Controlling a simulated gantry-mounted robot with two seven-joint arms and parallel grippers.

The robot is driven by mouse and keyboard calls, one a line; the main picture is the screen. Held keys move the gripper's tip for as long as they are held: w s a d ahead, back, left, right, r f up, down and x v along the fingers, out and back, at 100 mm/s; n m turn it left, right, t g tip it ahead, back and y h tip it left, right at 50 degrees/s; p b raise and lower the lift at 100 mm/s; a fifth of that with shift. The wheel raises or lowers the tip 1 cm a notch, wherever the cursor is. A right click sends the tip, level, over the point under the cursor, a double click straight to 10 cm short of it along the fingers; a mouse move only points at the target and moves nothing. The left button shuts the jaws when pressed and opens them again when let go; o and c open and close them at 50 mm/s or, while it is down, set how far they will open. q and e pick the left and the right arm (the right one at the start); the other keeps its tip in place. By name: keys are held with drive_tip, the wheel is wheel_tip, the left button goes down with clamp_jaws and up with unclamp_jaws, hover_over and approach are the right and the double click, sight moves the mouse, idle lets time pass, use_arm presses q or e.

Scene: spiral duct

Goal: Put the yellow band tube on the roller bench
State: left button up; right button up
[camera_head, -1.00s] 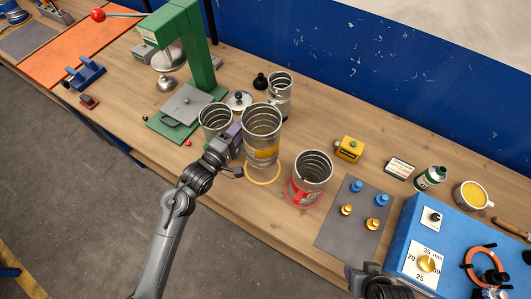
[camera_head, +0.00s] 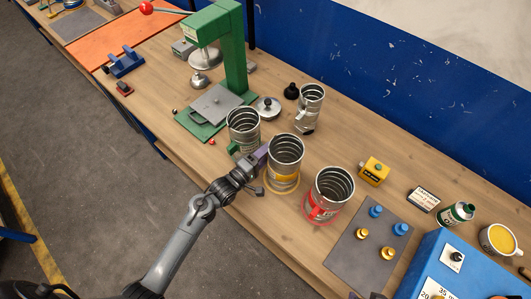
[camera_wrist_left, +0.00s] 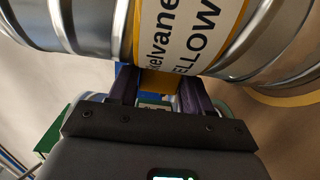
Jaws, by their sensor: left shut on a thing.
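The yellow band tube (camera_head: 285,151), a ribbed metal cylinder with a yellow label band, stands upright with its open end up. It is at the yellow ring (camera_head: 268,190) on the wooden bench; I cannot tell whether its base touches the wood. My left gripper (camera_head: 263,160) is shut on its yellow grip block, at the tube's left side. The left wrist view shows the tube's label (camera_wrist_left: 188,30) close in front of the fingers (camera_wrist_left: 158,90). A blue stand with uprights (camera_head: 126,64) at the far left may be the roller bench; I cannot tell. My right gripper is not in view.
A green-handled tube (camera_head: 243,125) stands close left, a red-banded tube (camera_head: 330,190) close right, and another metal tube (camera_head: 310,105) behind. A green press (camera_head: 232,50) stands back left. A grey mat (camera_head: 350,262) with knobs lies right. An orange mat (camera_head: 105,40) lies far left.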

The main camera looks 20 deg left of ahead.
use_arm(q)
drive_tip(key=o, duration=1.3)
drive_tip(key=shift+r, duration=0.1)
